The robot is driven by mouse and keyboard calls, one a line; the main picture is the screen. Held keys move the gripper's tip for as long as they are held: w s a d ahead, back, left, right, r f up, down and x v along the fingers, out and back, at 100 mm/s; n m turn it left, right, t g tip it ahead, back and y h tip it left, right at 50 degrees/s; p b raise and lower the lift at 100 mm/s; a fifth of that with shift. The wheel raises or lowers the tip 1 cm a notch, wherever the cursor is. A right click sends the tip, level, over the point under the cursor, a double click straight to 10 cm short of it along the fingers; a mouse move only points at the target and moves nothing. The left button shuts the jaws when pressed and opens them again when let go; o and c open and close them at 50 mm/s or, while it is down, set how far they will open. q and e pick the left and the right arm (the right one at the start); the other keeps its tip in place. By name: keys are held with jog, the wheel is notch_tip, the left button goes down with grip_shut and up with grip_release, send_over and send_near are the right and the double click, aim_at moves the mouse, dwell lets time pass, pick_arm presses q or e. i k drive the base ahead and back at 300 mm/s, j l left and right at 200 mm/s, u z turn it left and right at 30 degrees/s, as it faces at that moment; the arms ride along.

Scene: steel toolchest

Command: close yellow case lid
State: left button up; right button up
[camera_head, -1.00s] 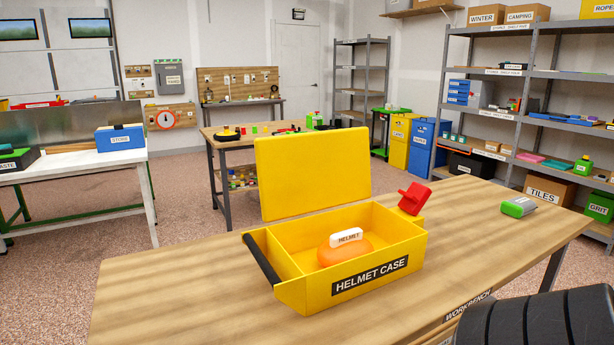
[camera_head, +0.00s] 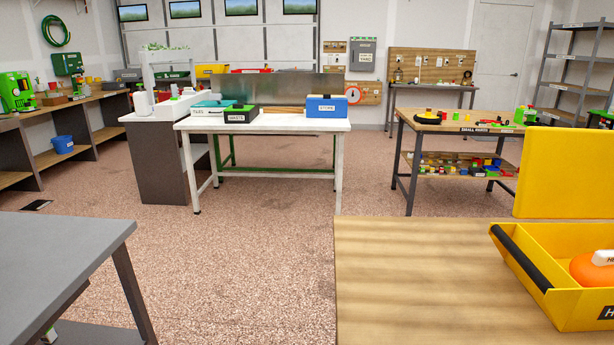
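The yellow helmet case (camera_head: 575,300) stands on the wooden workbench at the right edge, cut off by the frame. Its yellow lid (camera_head: 570,172) stands upright, open, at the back of the case. A black handle bar (camera_head: 521,257) runs along the case's left side. An orange helmet (camera_head: 592,272) with a white label lies inside, partly cut off. Neither of my grippers shows in this view.
The wooden workbench (camera_head: 410,290) has bare room left of the case. A grey table (camera_head: 50,250) stands at the front left, with open floor (camera_head: 240,270) between. A white table (camera_head: 262,124) and a small-parts table (camera_head: 455,128) stand behind.

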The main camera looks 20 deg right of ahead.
aim_at(565, 174)
jog(key=i+j, duration=0.25)
jog(key=j, duration=0.15)
jog(key=i+j+z, duration=0.1)
jog(key=i+j, duration=0.15)
jog(key=j, duration=0.15)
jog(key=i+j+z, duration=0.1)
jog(key=i+z, duration=0.3)
jog(key=i+j+z, duration=0.25)
jog(key=i+z, duration=0.2)
jog(key=i+j+z, duration=0.65)
jog(key=z, duration=0.15)
jog(key=i+j+z, duration=0.2)
jog(key=z, duration=0.25)
jog(key=i+j+z, duration=0.15)
jog(key=j+z, duration=0.2)
jog(key=z, duration=0.15)
jog(key=i+j+z, duration=0.1)
jog(key=j+z, duration=0.65)
jog(key=z, duration=0.2)
jog(key=i+j, duration=0.05)
